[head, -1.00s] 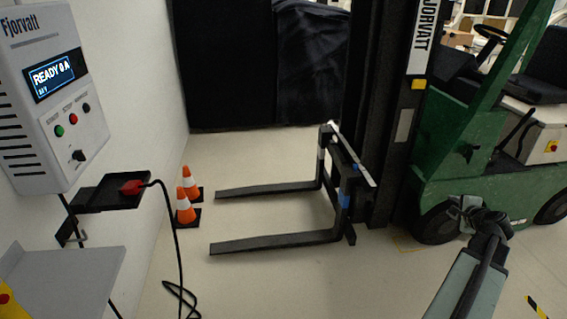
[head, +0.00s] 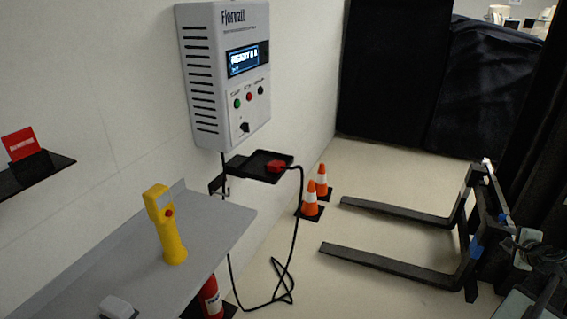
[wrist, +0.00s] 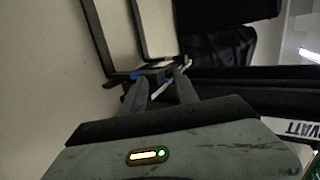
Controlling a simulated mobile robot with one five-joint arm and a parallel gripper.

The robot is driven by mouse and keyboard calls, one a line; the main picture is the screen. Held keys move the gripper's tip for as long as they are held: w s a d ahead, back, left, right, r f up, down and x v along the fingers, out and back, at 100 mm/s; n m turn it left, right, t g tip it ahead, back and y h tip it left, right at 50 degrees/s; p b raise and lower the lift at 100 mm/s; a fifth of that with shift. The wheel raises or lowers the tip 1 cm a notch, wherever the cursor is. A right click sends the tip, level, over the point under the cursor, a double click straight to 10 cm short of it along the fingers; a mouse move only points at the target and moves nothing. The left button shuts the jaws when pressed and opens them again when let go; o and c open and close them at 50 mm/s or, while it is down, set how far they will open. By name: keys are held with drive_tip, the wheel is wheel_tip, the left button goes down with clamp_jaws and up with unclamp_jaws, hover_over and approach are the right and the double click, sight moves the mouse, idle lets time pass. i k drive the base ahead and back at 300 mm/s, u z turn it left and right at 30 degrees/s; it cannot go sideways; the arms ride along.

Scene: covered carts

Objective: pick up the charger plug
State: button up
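The charger plug (head: 275,167) is red and lies on a small black wall shelf (head: 252,172) below the charger box. A black cable runs from it, over the shelf's right edge and down to the floor. My gripper (wrist: 160,80) shows in the wrist view with its two grey fingers apart and nothing between them. It points toward the forklift's forks. In the head view my arm (head: 515,303) is at the lower right corner, far to the right of the plug. The plug does not show in the wrist view.
The charger box (head: 225,80) hangs above the shelf. A grey table (head: 110,255) in front carries a yellow handheld device (head: 167,228) and a white object (head: 117,307). Orange cones (head: 311,200) and forklift forks (head: 390,264) stand right.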

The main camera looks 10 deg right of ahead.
sight(278, 165)
drive_tip(key=u, duration=0.05)
drive_tip(key=i, duration=0.95)
drive_tip(key=z, duration=0.1)
